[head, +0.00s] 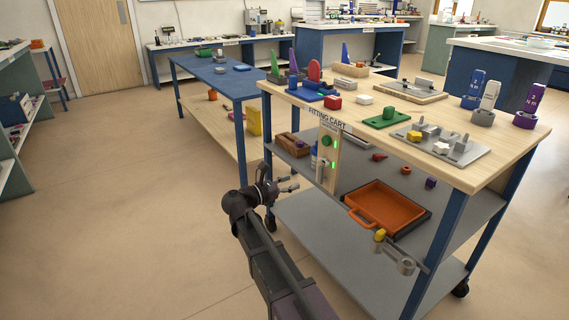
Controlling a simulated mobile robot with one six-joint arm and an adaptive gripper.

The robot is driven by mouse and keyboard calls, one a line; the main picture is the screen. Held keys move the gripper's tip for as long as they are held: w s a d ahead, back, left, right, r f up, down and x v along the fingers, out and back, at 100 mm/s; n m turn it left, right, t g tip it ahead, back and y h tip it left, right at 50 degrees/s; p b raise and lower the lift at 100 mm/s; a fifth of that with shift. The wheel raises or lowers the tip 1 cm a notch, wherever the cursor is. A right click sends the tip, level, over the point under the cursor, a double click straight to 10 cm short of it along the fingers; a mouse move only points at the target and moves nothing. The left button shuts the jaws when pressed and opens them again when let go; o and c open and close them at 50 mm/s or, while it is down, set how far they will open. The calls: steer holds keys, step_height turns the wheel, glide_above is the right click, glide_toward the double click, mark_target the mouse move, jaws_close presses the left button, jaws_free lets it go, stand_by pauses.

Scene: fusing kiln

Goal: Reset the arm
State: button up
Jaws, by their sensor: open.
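My gripper (289,184) is at the end of my dark arm, low in the middle of the head view. The arm reaches up from the bottom edge and bends at the wrist, left of the cart's shelves. I cannot tell the exact gap between the fingers and the cart.
The cart's top carries several fixtures, including a green plate (387,118) and a grey plate (470,152). An orange tray (385,210) sits on its middle shelf. A blue-topped table (212,72) stands behind. The floor (110,200) left of my arm is clear.

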steer(key=s+d+f+m+g+y+p, duration=0.5)
steer(key=s+d+f+m+g+y, duration=0.4)
steer(key=s+d+m, duration=0.45)
steer(key=s+a+f+m+y+p, duration=0.1)
steer(key=s+a+m+y+p, duration=0.15)
steer(key=s+m+y, duration=0.6)
step_height(320, 180, up, 37)
steer(key=m+h+p, duration=0.2)
steer(key=p, duration=3.6)
